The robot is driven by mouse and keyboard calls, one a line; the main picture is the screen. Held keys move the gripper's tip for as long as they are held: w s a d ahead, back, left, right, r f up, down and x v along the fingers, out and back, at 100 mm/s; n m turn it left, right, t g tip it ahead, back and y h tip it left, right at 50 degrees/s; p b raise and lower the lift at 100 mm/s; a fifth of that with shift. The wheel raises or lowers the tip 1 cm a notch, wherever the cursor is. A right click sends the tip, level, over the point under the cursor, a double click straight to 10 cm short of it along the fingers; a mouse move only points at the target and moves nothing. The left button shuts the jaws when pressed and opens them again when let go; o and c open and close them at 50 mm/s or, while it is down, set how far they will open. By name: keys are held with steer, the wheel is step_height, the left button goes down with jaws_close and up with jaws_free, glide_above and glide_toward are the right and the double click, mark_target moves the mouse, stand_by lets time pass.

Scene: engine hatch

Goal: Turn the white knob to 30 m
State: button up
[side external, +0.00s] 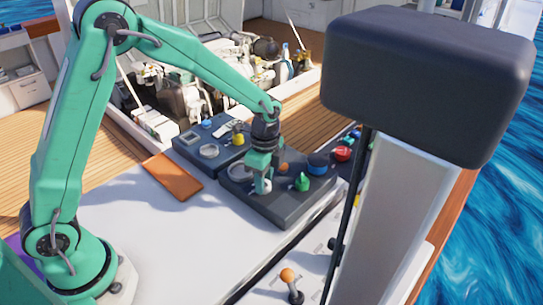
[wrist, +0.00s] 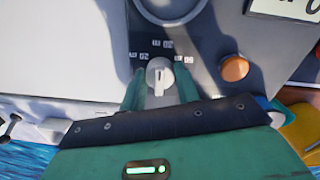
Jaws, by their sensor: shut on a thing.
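The white knob (wrist: 159,72) sits on a dark panel (wrist: 205,50) in the wrist view, with a dark pointer line running roughly up and down the picture. Small white labels (wrist: 163,44) arc around its far side; they are too small to read. My gripper (wrist: 158,82) has one green finger on each side of the knob and is shut on it. In the side view my gripper (side external: 262,178) points down at the panel's near left part, and the white knob (side external: 262,187) is mostly hidden by the fingers.
An orange button (wrist: 234,68) and a round gauge (wrist: 170,8) are close to the knob. A dark box on a pole (side external: 430,80) blocks the upper right.

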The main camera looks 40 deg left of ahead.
steer(key=shift+w, duration=0.1)
stand_by(0.4)
steer(key=o, duration=1)
steer(key=shift+r, duration=0.1)
steer(key=shift+w+r, duration=0.1)
steer(key=shift+r, duration=3.75)
steer(key=shift+r, duration=0.1)
